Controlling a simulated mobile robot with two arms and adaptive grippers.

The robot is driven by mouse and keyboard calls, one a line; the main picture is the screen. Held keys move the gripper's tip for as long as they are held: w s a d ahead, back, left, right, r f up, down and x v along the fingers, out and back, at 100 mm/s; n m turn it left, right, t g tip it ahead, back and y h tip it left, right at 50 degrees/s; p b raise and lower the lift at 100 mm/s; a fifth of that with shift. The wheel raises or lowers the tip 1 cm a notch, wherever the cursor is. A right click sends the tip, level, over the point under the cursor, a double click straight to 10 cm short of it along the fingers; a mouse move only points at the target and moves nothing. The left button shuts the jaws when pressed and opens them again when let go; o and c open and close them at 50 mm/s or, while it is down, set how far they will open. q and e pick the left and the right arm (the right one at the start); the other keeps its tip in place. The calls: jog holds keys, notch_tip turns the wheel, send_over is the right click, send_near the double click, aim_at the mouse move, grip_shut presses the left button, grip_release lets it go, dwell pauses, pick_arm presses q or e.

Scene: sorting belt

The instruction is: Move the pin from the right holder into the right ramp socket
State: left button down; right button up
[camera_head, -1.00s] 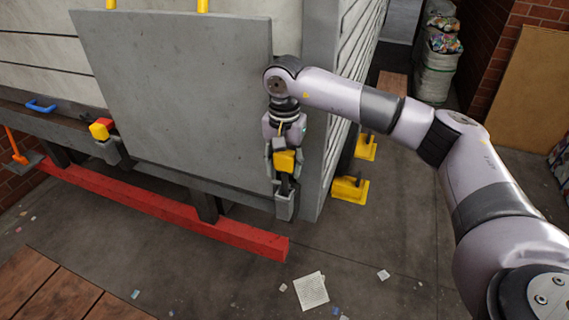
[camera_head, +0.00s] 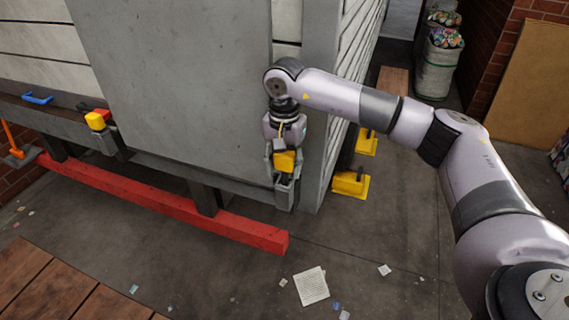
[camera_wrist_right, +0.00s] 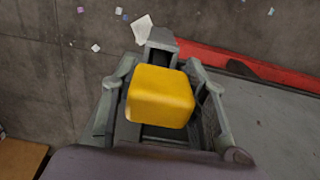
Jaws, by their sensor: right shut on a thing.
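My right gripper (camera_head: 283,166) is shut on a yellow-headed pin (camera_head: 284,160) at the lower right corner of the grey ramp panel (camera_head: 180,80). A grey bracket (camera_head: 285,194) is directly below the pin. In the right wrist view the yellow head (camera_wrist_right: 160,96) sits between both fingers, with the grey bracket (camera_wrist_right: 162,40) just beyond it. The pin's shaft is hidden, so I cannot tell whether it is inside the bracket. Another pin with a yellow head (camera_head: 95,121) and a red part is at the left bracket (camera_head: 108,142). My left gripper is not in view.
A red beam (camera_head: 160,200) runs low in front of the panel. Yellow chocks (camera_head: 350,185) stand on the floor right of it. A blue handle (camera_head: 38,98) and an orange tool (camera_head: 13,140) are at the left. The floor (camera_head: 400,240) is mostly open, with paper scraps.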

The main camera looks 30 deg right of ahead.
aim_at(284, 175)
jog(key=shift+f+b, duration=1.2)
jog(key=shift+f, duration=0.4)
jog(key=o, duration=1.5)
jog(key=shift+r, duration=0.1)
notch_tip(284, 175, up, 12)
